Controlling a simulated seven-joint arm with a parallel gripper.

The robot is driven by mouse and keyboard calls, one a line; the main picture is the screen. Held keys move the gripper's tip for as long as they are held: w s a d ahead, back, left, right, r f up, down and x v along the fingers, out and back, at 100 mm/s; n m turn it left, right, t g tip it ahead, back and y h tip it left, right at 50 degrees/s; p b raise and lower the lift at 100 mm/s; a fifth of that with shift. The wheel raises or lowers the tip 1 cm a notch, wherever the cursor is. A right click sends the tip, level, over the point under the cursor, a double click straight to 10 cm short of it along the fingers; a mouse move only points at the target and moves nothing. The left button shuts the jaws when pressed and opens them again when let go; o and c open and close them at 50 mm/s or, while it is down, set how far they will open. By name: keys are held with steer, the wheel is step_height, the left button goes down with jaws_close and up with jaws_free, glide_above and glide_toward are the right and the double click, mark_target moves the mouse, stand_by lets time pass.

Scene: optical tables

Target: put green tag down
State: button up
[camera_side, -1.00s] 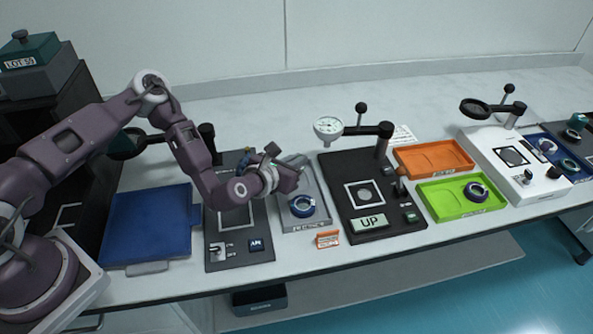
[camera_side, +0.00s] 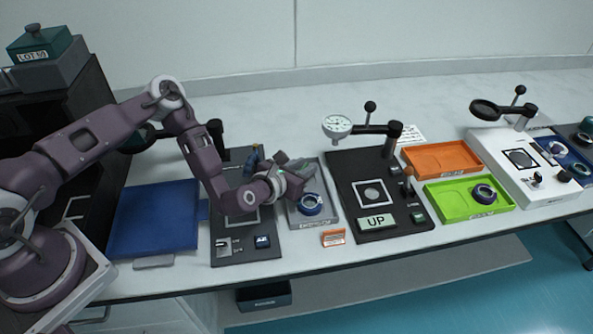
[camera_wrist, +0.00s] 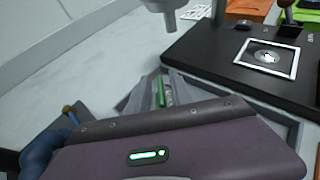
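My gripper (camera_side: 293,172) hangs over the back part of the grey tray (camera_side: 296,220), which has a blue ring (camera_side: 311,204) in its front part. In the wrist view the grey fingers (camera_wrist: 160,92) close around a narrow green piece, which looks like the green tag (camera_wrist: 161,93). A pale cylindrical part sits right beside it. Most of the tag is hidden by the fingers and the wrist housing. In the side view the tag is too small to make out clearly. I cannot tell whether it touches the tray.
A black gauge stand (camera_side: 352,160) with a dial (camera_side: 337,127) stands just right of the tray. Beyond are an orange tray (camera_side: 441,159) and a lime-green tray (camera_side: 450,200). A dark switch panel (camera_side: 233,257) and a blue mat (camera_side: 155,218) lie left. An orange sign (camera_side: 333,238) stands in front.

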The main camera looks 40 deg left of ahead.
steer(key=v, duration=1.1)
steer(key=shift+d, duration=0.15)
steer(key=shift+s+a+r, duration=0.2)
steer(key=shift+s, duration=0.15)
steer(key=w+d+r+m+g+h, duration=0.25)
steer(key=r+m, duration=0.65)
steer(key=m, duration=0.5)
steer(key=s+a+r+m+g, duration=0.2)
steer(key=s+r+m, duration=0.1)
steer(key=r+m, duration=0.45)
steer(key=s+a+r+m+g, duration=0.1)
steer(key=s+a+r+m, duration=0.1)
steer(key=s, duration=0.6)
steer(key=s+a+r+m+g+y, duration=0.1)
steer(key=s+a+r+m, duration=0.2)
steer(key=s+r+m, duration=0.2)
steer(key=s+a+r+m+g+y, duration=0.1)
steer(key=s+a+r+m, duration=0.2)
steer(key=s+m, duration=0.4)
steer(key=s, duration=0.6)
steer(key=shift+s+r, duration=0.25)
steer(key=shift+r, duration=0.05)
steer(key=shift+m+g+y, duration=0.25)
